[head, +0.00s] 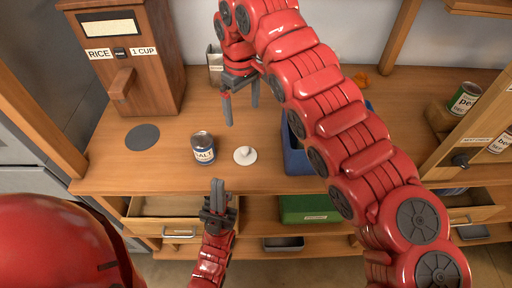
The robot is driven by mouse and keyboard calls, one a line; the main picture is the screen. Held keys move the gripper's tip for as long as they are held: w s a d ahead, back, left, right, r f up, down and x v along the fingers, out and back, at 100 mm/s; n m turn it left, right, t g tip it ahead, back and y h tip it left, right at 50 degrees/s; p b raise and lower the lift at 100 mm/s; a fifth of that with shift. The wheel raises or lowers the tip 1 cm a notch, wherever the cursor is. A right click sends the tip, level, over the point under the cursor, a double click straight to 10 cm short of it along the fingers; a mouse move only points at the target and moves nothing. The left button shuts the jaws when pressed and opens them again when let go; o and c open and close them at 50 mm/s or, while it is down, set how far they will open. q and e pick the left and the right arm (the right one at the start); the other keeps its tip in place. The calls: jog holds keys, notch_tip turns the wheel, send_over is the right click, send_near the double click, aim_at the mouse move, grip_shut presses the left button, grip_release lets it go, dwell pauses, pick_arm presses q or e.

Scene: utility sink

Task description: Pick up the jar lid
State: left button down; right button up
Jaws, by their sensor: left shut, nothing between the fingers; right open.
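The jar lid (245,155) looks like a small white disc with a knob on top. It lies flat on the wooden counter near its front edge, right of a small can labelled like salt (203,148). My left gripper (217,184) is shut and empty, in front of the counter edge and below the lid in the picture. My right gripper (241,108) is open and empty, fingers pointing down, above the counter behind the lid. Neither gripper touches the lid.
A wooden rice dispenser (125,50) stands at the back left, with a dark round disc (142,137) before it. A blue bin (296,160) is partly hidden behind my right arm. An open drawer (165,208) juts out below. Cans (464,98) stand at the right.

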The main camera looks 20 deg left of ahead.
jog(key=p, duration=0.4)
send_over(245, 149)
jog(key=f, duration=1.1)
jog(key=shift+s+f, duration=0.25)
jog(key=shift+f, duration=0.1)
notch_tip(245, 149, down, 5)
jog(key=p, duration=0.3)
jog(key=shift+r, duration=0.1)
jog(key=shift+w+f, duration=0.1)
jog(key=shift+f, duration=0.25)
jog(key=c, duration=1)
jog(key=shift+r, duration=0.15)
